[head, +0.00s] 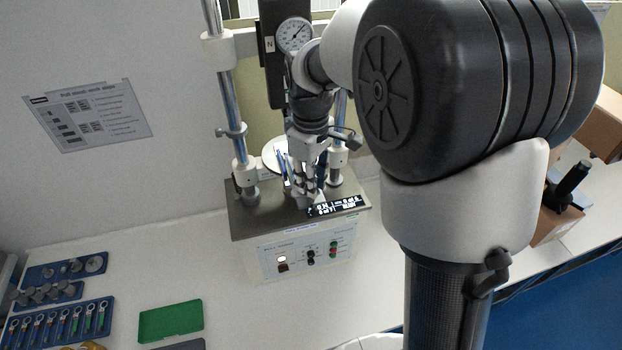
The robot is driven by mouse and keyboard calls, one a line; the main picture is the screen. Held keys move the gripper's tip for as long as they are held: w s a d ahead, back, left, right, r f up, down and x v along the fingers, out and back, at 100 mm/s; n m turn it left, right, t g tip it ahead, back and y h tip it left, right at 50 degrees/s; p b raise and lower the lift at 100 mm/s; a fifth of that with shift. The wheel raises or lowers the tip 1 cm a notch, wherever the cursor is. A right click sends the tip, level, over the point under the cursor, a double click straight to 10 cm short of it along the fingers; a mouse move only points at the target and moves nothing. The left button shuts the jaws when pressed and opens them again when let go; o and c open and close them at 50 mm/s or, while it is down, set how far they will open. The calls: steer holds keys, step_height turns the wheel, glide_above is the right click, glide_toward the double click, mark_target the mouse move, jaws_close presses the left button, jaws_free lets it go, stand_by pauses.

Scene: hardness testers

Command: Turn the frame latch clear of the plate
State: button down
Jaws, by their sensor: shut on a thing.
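My gripper (304,196) points down at the front of the frame of the tester, low over its grey top. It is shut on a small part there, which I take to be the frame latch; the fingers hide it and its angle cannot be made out. A pale round plate (273,155) shows just behind and left of my gripper, partly covered by it. Whether the latch overlaps the plate cannot be told.
A green mat (171,321) and blue trays (67,268) lie at lower left. Cardboard boxes (597,128) stand at right.

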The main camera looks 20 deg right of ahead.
stand_by(0.3)
steer(key=c, duration=1.5)
jaws_free()
steer(key=shift+o, duration=0.2)
step_height(320, 180, up, 12)
